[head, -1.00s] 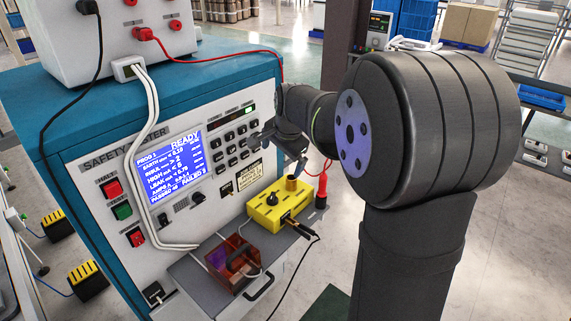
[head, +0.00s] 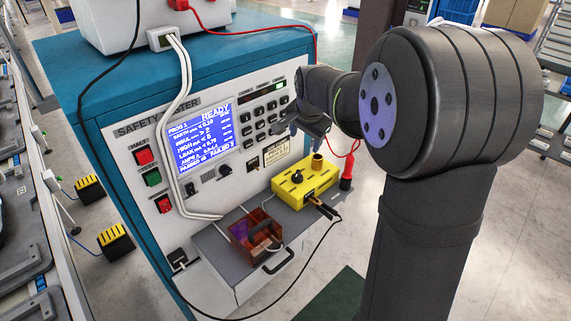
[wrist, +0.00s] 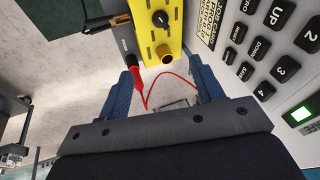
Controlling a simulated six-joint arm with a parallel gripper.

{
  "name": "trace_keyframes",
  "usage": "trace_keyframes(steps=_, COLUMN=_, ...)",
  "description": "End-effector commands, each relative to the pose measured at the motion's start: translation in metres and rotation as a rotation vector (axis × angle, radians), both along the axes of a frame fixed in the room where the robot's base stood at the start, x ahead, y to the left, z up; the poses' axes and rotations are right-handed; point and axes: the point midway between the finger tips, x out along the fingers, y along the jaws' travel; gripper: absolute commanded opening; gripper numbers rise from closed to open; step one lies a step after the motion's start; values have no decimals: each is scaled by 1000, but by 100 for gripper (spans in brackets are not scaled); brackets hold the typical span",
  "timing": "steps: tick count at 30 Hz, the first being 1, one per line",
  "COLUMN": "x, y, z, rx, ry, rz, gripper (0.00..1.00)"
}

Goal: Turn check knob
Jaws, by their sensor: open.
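The check box is yellow (head: 307,186) and sits on the grey shelf of the safety tester. A black knob (head: 298,177) with a light pointer mark is on its top, beside a brass post (head: 317,161). In the wrist view the yellow box (wrist: 153,36) is at the top, with the black knob (wrist: 160,18) and the brass post (wrist: 165,54). My gripper (head: 308,137) is open and empty, above the box near its brass-post end. In the wrist view its fingers (wrist: 163,68) stand apart, with the knob beyond their tips.
A red probe (wrist: 131,47) with a red cable is close to the left finger in the wrist view. The tester's keypad panel (head: 265,118) stands close behind my gripper. A clear reddish box (head: 256,237) and black leads are on the shelf.

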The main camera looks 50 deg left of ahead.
Motion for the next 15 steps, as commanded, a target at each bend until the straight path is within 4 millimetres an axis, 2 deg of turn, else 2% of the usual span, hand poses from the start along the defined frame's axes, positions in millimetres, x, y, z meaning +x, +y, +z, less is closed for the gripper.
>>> trace_keyframes(steps=1, x=-6, y=10, z=-12, rx=-48, ry=-39, rz=78, gripper=51)
trace_keyframes(steps=3, x=-10, y=21, z=-24, rx=-111, ry=-101, rz=184, gripper=37)
trace_keyframes(steps=8, x=-15, y=35, z=-39, rx=-198, ry=-187, rz=330, gripper=36)
trace_keyframes(steps=11, x=-13, y=38, z=-47, rx=-208, ry=-197, rz=347, gripper=36)
trace_keyframes(steps=15, x=-5, y=41, z=-67, rx=-208, ry=-194, rz=344, gripper=36)
